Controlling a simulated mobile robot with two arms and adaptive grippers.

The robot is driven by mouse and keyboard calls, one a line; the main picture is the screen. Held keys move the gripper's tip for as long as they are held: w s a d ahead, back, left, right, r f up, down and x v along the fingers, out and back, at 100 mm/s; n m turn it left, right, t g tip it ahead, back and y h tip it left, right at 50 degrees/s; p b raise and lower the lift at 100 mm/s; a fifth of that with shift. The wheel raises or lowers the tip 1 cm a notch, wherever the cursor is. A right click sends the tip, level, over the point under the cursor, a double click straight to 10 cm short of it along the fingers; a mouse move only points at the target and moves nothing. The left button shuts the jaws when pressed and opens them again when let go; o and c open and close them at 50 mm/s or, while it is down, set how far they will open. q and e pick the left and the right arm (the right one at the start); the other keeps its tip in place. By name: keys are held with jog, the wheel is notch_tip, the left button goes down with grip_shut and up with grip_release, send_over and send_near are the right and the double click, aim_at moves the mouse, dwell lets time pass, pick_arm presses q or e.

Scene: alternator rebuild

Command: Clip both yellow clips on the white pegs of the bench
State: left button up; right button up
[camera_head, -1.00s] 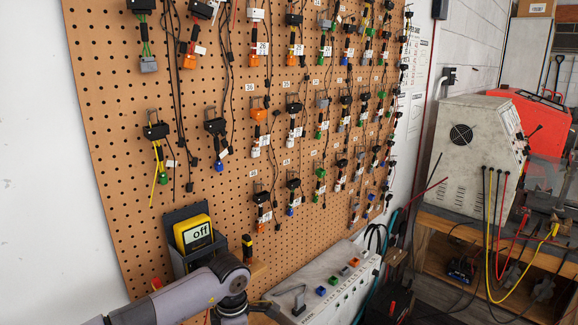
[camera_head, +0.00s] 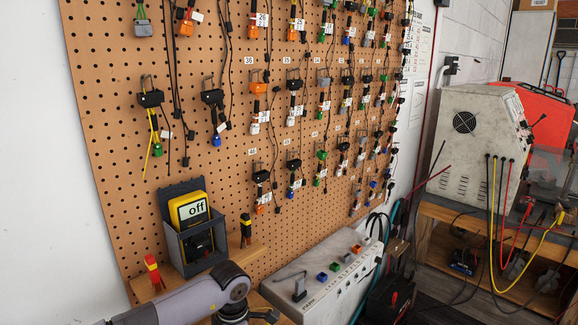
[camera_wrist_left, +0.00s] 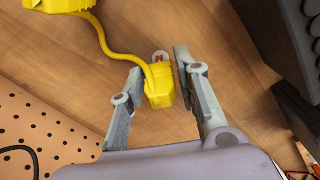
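A yellow clip (camera_wrist_left: 160,88) on a yellow cable lies over a wooden surface in the left wrist view, with a small pale rounded piece at its far end. My left gripper (camera_wrist_left: 158,64) is open, with one finger on each side of the clip; I cannot tell whether either finger touches it. The cable (camera_wrist_left: 103,38) runs to a larger yellow body (camera_wrist_left: 58,5) cut off at the top left. In the head view my left gripper (camera_head: 258,317) is only partly visible at the bottom edge. I cannot make out the white pegs. My right gripper is not in view.
A pegboard (camera_head: 110,110) with hanging cables stands behind. On a wooden shelf sit a yellow "off" meter (camera_head: 188,209) in a dark holder, a red-yellow item (camera_head: 153,270) and a black-yellow item (camera_head: 246,230). A white switch box (camera_head: 335,285) is to the right.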

pick_arm(q)
jog(key=c, duration=0.4)
jog(key=shift+r, duration=0.1)
jog(key=shift+r+p, duration=0.85)
jog(key=shift+r, duration=1.05)
